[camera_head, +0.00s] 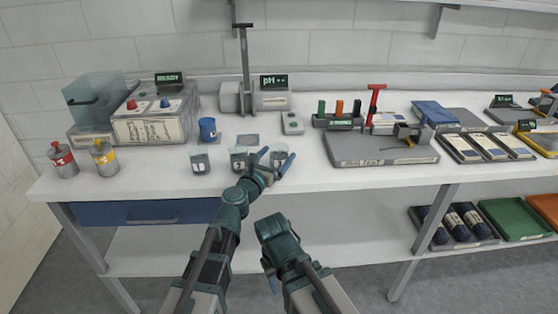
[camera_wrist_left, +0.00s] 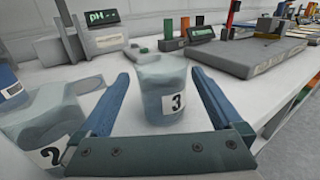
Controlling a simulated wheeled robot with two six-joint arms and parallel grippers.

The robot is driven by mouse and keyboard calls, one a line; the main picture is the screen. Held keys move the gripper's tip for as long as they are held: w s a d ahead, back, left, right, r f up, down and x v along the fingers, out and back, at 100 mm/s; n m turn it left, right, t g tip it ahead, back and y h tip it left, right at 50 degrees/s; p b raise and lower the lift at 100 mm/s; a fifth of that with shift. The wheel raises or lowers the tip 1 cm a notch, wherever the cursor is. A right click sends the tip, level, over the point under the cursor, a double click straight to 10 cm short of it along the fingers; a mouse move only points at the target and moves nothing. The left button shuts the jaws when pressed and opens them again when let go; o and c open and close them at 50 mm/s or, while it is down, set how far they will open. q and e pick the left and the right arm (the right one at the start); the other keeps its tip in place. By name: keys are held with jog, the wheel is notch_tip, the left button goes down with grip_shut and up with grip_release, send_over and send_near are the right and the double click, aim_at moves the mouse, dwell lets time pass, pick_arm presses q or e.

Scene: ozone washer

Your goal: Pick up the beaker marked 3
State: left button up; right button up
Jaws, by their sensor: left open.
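The beaker marked 3 (camera_wrist_left: 163,88) is clear with bluish liquid and stands upright on the white bench. In the left wrist view it is between the two open blue fingers of my left gripper (camera_wrist_left: 160,85), and neither finger clearly touches it. In the head view the beaker (camera_head: 279,156) is partly hidden behind my left gripper (camera_head: 273,162). The beaker marked 2 (camera_wrist_left: 48,120) stands just left of the left finger; it also shows in the head view (camera_head: 238,160). The beaker marked 1 (camera_head: 200,162) is further left. My right arm is low in the head view, its fingertips not clearly seen.
A blue cup (camera_head: 208,129) stands behind beaker 1. A pH meter (camera_head: 272,95) with a tall stand is behind the beakers. A grey tray (camera_head: 350,152) lies to the right. Red and yellow labelled bottles (camera_head: 104,158) stand far left. The front bench strip is bare.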

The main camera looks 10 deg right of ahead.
aim_at(283, 147)
pick_arm(q)
jog(key=x, duration=0.5)
jog(key=shift+d+r, duration=0.1)
jog(key=shift+r, duration=0.1)
jog(key=shift+s, duration=0.1)
grip_shut()
